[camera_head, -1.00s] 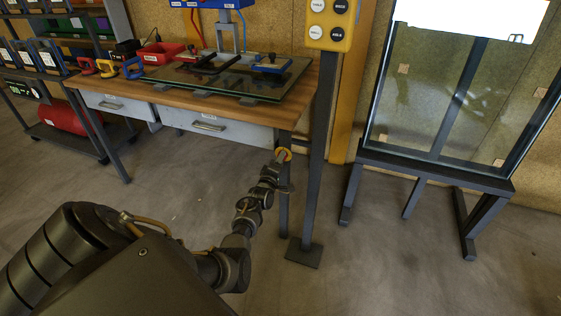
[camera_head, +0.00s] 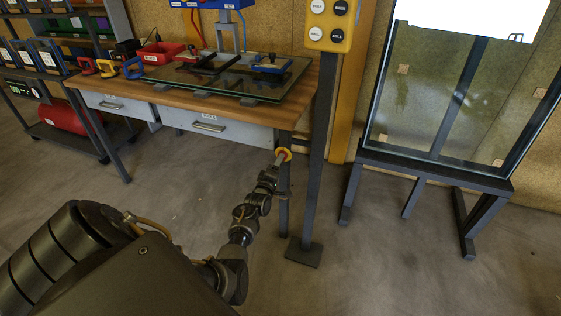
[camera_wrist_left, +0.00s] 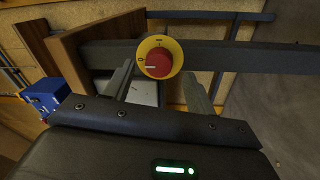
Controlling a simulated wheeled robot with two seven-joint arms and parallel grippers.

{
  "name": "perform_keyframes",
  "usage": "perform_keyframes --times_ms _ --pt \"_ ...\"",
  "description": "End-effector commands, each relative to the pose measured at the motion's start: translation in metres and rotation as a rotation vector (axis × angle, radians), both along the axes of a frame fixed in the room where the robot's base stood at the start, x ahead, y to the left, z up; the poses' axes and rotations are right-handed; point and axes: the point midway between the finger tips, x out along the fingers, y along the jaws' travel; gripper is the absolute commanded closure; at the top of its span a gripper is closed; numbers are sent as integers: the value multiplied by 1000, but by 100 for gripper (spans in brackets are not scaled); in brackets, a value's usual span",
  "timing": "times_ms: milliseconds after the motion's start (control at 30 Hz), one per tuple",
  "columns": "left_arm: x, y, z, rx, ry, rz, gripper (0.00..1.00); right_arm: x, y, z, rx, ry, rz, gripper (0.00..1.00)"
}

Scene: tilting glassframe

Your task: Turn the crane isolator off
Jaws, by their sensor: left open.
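The crane isolator (camera_head: 284,153) is a red rotary knob on a yellow round plate, mounted on the dark table leg below the bench's right end. In the left wrist view the isolator (camera_wrist_left: 158,60) faces the camera, and a white line on the knob points to the left of the picture. Small dark marks on the plate are hard to read. My left gripper (camera_head: 275,166) is right in front of it. In the wrist view its two fingers (camera_wrist_left: 160,77) are spread, one on each side of the knob. Contact cannot be told. My right gripper is out of view.
The wooden bench (camera_head: 170,104) carries a glass pane (camera_head: 285,75) and a blue lifting frame. A dark post with a yellow button box (camera_head: 331,25) stands just right of the isolator. A glass rack (camera_head: 440,165) stands further right. The floor between is clear.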

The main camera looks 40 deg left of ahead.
Motion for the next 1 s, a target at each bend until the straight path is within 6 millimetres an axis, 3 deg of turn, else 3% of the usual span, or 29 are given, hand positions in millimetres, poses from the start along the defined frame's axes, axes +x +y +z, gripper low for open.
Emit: perform_keyframes --times_ms 200,400,1000 --pt "-43 -16 -2 -2 1 0 44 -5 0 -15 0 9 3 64" --pt "-69 -25 -5 -1 1 -2 44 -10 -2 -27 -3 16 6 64" --pt "-77 -28 -6 -2 0 -1 44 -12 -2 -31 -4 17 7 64"
